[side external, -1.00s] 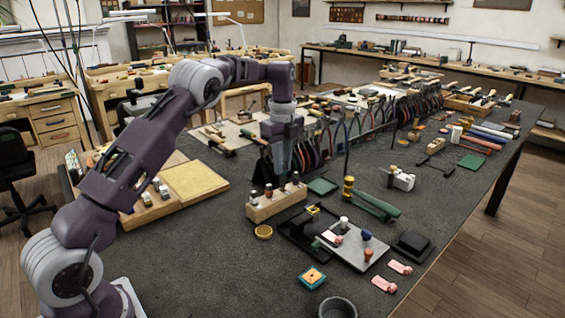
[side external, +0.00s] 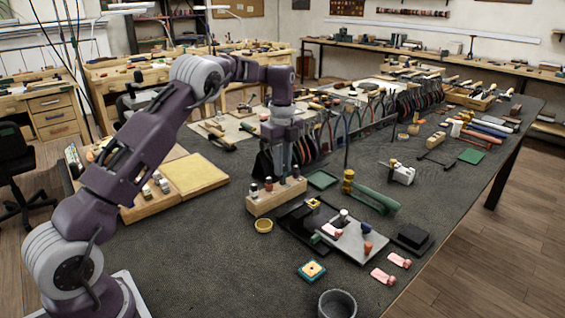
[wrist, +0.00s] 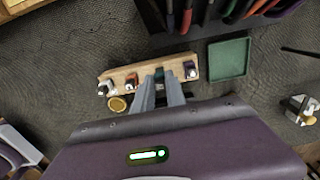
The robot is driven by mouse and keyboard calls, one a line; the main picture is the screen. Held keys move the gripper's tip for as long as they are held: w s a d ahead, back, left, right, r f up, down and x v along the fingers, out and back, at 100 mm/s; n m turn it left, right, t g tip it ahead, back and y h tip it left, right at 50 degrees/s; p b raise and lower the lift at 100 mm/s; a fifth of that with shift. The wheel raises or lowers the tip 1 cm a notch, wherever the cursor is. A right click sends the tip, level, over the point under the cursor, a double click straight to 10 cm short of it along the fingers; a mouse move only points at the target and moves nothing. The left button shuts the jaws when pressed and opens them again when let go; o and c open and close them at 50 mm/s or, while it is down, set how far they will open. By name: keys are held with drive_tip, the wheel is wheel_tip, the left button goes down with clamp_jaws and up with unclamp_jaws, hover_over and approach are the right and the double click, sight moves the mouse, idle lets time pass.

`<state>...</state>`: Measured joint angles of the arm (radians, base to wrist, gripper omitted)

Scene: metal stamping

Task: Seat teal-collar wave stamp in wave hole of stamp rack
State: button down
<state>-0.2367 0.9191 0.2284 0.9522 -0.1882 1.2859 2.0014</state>
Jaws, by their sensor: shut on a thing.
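The stamp rack (side external: 266,204) is a light wooden block in the middle of the bench. It also shows in the wrist view (wrist: 116,74). My gripper (wrist: 164,96) points down over the rack, right of its middle, and is shut on the teal-collar wave stamp (wrist: 159,73). Only a small dark teal part shows between the fingers. The fingers hide the wave hole and the stamp's lower end, so I cannot tell how deep it sits. Other stamps stand in the rack: two to the left (wrist: 131,80) and one to the right (wrist: 190,70).
A green tray (wrist: 229,59) lies right of the rack, and a rack of pliers (wrist: 205,20) stands behind. A small round yellow dish (wrist: 117,104) is at the rack's front left. A black tray and grey plate (side external: 352,240) lie to the front right.

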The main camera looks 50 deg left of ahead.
drive_tip(key=shift+f, duration=1)
drive_tip(key=c, duration=1.3)
unclamp_jaws()
wheel_tip(320, 180, up, 7)
drive_tip(key=shift+r, duration=0.1)
